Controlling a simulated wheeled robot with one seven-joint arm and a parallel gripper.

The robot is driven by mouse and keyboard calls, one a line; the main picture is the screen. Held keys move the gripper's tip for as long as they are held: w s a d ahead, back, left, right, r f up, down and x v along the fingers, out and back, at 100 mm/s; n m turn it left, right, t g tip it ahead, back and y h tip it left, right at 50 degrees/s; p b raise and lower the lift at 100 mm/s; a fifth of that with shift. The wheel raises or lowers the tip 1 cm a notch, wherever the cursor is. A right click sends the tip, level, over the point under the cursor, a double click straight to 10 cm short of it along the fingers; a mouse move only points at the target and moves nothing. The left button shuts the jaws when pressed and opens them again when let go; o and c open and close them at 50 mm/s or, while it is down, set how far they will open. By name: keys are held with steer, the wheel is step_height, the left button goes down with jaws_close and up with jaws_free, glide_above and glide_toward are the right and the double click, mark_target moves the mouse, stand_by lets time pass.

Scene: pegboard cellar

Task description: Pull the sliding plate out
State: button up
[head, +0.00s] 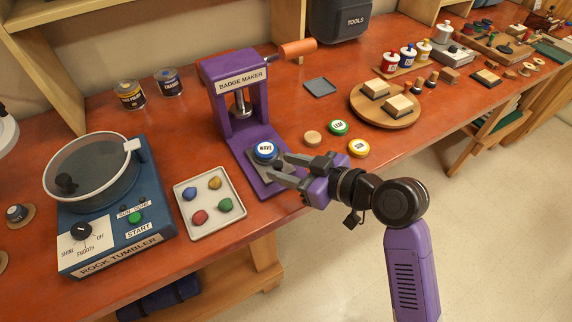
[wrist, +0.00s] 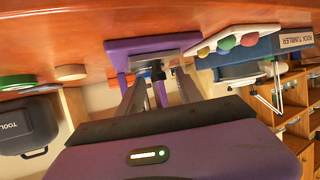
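The purple badge maker (head: 238,95) stands on the red-brown bench. In the wrist view the fingers (wrist: 157,78) spread to either side of a small dark part at the plate's near edge. I cannot tell whether either finger touches it. The plate's near edge is partly hidden by the fingers in the head view.
A tray of coloured stones (head: 209,228) and the rock tumbler (head: 110,200) stand left of the badge maker. The bench's front edge is below my wrist.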

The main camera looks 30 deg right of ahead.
steer(key=b+v, duration=0.1)
steer(key=v, duration=0.7)
steer(key=shift+w, duration=0.15)
stand_by(0.6)
steer(key=w+d+r+m+t+h, duration=0.2)
steer(key=d+r+m+t+h, duration=0.1)
steer(key=d+m+h, duration=0.25)
steer(key=s+d+f+m+t+h, duration=0.1)
steer(key=s+d+f+m+h, duration=0.15)
steer(key=s, duration=0.25)
steer(key=s+a+f+n+y, duration=0.1)
steer(key=s+a+f, duration=0.1)
steer(key=s+a, duration=0.2)
steer(key=s+a+f+n+g+y, duration=0.1)
steer(key=s+a, duration=0.2)
steer(key=s, duration=0.8)
steer(key=s+a+f+n, duration=0.1)
steer(key=s+a+f, duration=0.1)
steer(key=s+a, duration=0.2)
steer(key=s, duration=0.3)
steer(key=shift+s+a+f+g+y, duration=0.2)
steer(key=shift+a+f+g+y, duration=0.1)
steer(key=shift+a+f+y, duration=0.1)
